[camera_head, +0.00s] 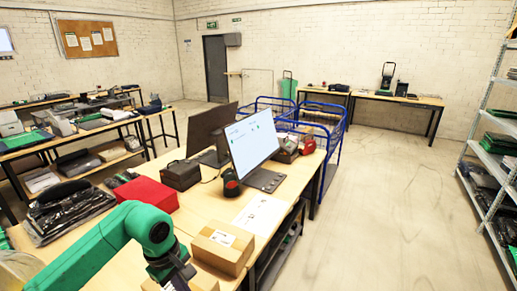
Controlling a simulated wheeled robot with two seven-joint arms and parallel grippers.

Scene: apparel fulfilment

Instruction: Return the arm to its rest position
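My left arm (95,250) is green and comes in from the lower left over the near table. Its wrist bends down beside the cardboard boxes. My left gripper (176,281) is a dark shape at the bottom edge. Its fingers are cut off or hidden, so I cannot tell whether it is open or holds anything. My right arm and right gripper are not in view.
A cardboard box (222,248), a red box (147,194), bagged dark garments (66,208) and a monitor (252,142) crowd the table (208,205). Blue cage carts (331,122) stand behind. Metal shelving (493,150) is at right. The floor (385,215) between is clear.

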